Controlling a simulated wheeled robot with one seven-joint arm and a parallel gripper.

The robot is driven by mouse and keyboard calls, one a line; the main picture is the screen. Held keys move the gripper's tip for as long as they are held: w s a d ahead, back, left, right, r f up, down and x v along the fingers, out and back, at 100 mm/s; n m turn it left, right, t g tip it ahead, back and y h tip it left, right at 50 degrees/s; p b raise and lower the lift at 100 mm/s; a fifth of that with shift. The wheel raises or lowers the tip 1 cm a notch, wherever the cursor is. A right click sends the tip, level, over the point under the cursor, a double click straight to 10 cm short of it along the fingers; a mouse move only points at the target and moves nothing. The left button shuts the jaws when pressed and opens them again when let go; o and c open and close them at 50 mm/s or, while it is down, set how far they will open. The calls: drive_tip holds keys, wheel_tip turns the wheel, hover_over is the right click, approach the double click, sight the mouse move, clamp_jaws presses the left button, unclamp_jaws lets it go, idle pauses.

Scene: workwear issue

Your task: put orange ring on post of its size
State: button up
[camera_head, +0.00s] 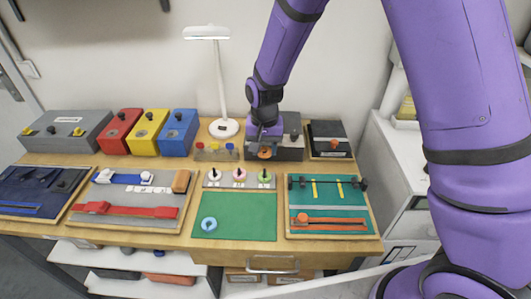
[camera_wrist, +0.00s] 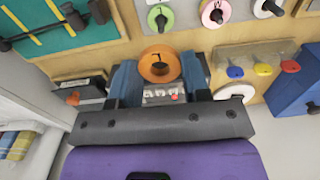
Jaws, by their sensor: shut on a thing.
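An orange ring (camera_wrist: 145,65) is held between the fingers of my gripper (camera_wrist: 160,76) in the wrist view; the wooden table edge shows beyond it. In the head view the orange ring (camera_head: 264,153) hangs under my gripper (camera_head: 265,146), in front of a dark grey box at the table's back. A grey board (camera_head: 226,184) carries three dark posts, with a white ring (camera_head: 214,174), a pink ring (camera_head: 239,175) and a green ring (camera_head: 264,177) around them. The gripper is behind this board, apart from it. I cannot tell the post sizes.
A blue ring (camera_head: 209,224) lies on the green mat (camera_head: 245,229). A small block with coloured knobs (camera_head: 214,152) stands left of my gripper. A lamp (camera_head: 223,127) and red, yellow and blue boxes stand further left. A teal board (camera_head: 328,204) lies to the right.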

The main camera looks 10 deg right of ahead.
drive_tip(key=shift+w, duration=0.35)
drive_tip(key=shift+f, duration=3)
drive_tip(key=shift+f, duration=0.85)
drive_tip(key=o, duration=1.3)
drive_tip(key=shift+o, duration=0.2)
drive_tip(key=shift+r, duration=3.5)
